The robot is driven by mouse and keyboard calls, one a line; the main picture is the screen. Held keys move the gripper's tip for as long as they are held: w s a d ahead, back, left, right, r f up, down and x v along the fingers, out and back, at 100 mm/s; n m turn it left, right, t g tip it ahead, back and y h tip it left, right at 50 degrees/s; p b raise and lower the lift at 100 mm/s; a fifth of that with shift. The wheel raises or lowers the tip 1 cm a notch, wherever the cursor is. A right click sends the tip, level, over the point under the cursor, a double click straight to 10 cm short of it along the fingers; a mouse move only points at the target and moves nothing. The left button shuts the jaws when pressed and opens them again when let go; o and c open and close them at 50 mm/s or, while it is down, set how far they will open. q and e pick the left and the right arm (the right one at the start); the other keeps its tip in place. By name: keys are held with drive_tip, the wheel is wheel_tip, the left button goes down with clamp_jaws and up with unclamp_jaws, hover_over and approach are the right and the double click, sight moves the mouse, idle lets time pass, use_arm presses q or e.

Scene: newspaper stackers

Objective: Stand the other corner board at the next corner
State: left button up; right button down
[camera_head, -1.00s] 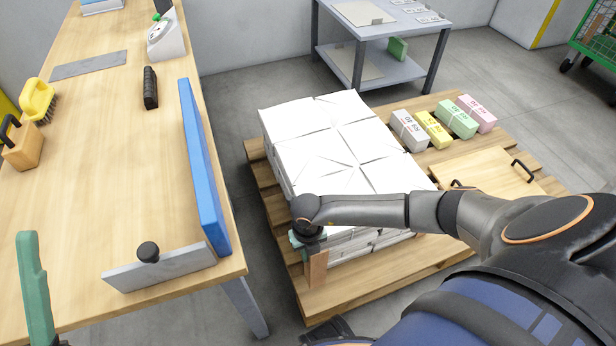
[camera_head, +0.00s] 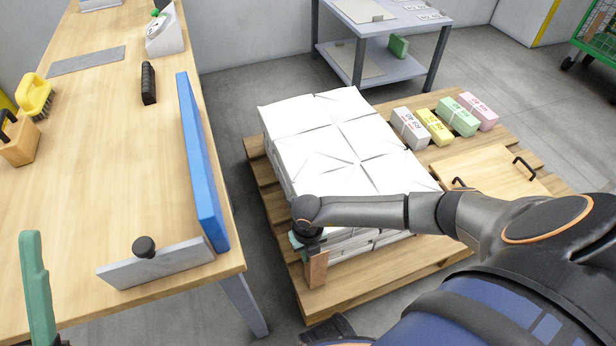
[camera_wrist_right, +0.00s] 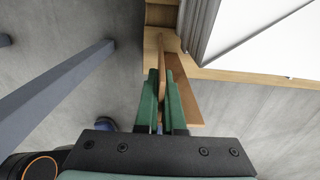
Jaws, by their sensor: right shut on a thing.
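A brown corner board (camera_head: 317,272) stands roughly upright at the near left corner of the stack of white newspaper bundles (camera_head: 330,150). My right gripper (camera_head: 308,240) is shut on it, and my arm and hand hide its upper part. In the right wrist view the board (camera_wrist_right: 191,112) sits between the green fingers of my right gripper (camera_wrist_right: 165,85), beside the stack's edge. I cannot tell whether the board touches the stack. A green finger of my left gripper (camera_head: 38,290) shows at the lower left, above the table; its opening is not visible. No other corner board is clearly seen.
The stack rests on a wooden pallet (camera_head: 400,275), which also holds several coloured packs (camera_head: 437,127) and a wooden board with handles (camera_head: 490,170). The wooden table (camera_head: 110,180), with a blue panel (camera_head: 202,165) along its edge, stands left, across a narrow floor gap.

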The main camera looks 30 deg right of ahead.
drive_tip(key=shift+f, duration=0.2)
drive_tip(key=c, duration=1.5)
unclamp_jaws()
drive_tip(key=o, duration=0.6)
drive_tip(key=shift+c, duration=0.2)
